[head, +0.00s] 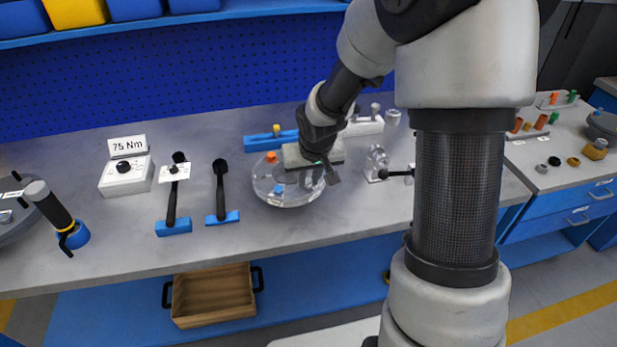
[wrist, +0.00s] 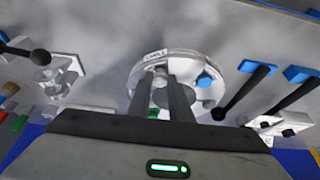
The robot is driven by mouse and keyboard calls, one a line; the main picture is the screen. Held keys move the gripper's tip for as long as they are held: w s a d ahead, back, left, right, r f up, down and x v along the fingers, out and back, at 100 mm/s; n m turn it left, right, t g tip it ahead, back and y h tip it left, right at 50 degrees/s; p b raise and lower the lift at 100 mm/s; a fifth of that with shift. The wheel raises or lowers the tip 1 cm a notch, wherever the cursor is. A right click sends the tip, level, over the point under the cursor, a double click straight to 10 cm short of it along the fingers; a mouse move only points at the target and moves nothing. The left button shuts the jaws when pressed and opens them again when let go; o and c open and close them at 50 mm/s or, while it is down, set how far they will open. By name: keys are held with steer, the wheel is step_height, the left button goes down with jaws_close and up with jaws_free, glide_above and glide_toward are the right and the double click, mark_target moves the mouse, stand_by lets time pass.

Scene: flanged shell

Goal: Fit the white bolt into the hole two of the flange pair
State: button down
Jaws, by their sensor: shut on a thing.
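The flange pair is a round pale, glassy disc (head: 284,197) on the bench, and it also shows in the wrist view (wrist: 138,73). An orange bolt (head: 271,157) stands at its back edge and a blue bolt (head: 279,189) near its front; the blue one shows in the wrist view (wrist: 205,80). My gripper (head: 316,178) is over the right part of the disc. In the wrist view my gripper (wrist: 160,82) is shut on a small pale piece, the white bolt (wrist: 160,72). The fingers hide the hole below, so I cannot tell whether the bolt is in it.
A blue rack with a yellow piece (head: 276,131) and a white rack (head: 364,127) stand behind. Two black-handled tools (head: 221,190) (head: 172,200) and a 75 Nm box (head: 126,174) are left. A metal fixture with a black knob (head: 377,163) is right. The front bench strip is clear.

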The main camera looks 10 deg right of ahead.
steer(key=shift+f, duration=0.3)
steer(key=c, duration=1.5)
jaws_free()
steer(key=shift+r, duration=0.1)
steer(key=shift+c, duration=0.2)
steer(key=p+v, duration=0.4)
steer(key=v, duration=1.3)
steer(key=shift+s+r, duration=0.15)
